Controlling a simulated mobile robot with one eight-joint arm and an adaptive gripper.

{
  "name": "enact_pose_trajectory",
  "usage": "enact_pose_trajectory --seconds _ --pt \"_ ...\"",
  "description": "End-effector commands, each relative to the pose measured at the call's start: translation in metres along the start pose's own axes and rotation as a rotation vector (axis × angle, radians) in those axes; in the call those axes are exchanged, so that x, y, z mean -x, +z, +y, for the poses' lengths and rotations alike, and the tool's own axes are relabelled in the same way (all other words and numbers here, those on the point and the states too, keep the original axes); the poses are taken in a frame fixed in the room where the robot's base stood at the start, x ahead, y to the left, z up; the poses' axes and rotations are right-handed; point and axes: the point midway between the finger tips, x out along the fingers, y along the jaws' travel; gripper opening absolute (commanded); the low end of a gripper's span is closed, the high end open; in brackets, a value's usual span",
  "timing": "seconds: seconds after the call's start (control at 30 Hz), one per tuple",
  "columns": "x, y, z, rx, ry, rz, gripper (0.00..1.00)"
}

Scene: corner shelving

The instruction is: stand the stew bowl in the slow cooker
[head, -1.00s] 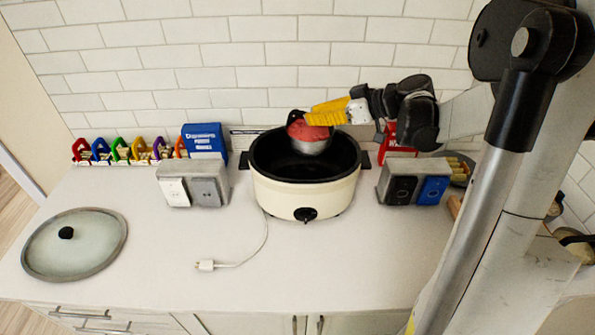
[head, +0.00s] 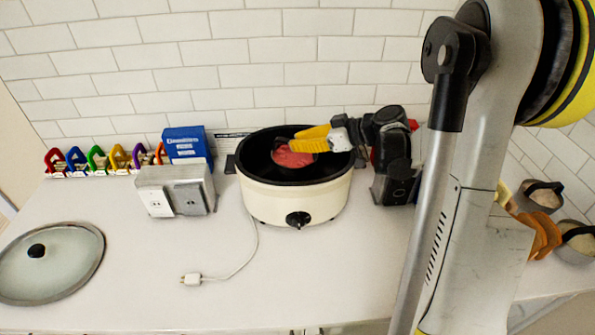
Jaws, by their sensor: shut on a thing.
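The slow cooker (head: 290,208) is a cream oval pot with a black inner wall and a black front knob, open at the top. The stew bowl (head: 291,157), with red contents, is inside the cooker's opening, towards the back middle. My gripper (head: 300,143), with yellow fingers, reaches in from the right and is shut on the bowl's rim. The bowl's lower part is hidden by its contents and the cooker's wall, so I cannot tell whether it touches the cooker's floor.
A glass lid (head: 52,268) lies on the counter at left. Outlet boxes (head: 178,190) and a blue box (head: 188,146) stand left of the cooker. A white plug (head: 192,279) on its cord lies in front. Pots (head: 541,195) stand at far right. The front counter is mostly clear.

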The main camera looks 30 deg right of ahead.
Motion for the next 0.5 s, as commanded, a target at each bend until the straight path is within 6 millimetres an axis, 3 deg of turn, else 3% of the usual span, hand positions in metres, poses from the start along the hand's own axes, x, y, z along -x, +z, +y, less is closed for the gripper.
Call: enact_pose_trajectory --seconds 0.5 --pt "-0.027 0.054 0.002 0.000 0.000 0.001 0.00"
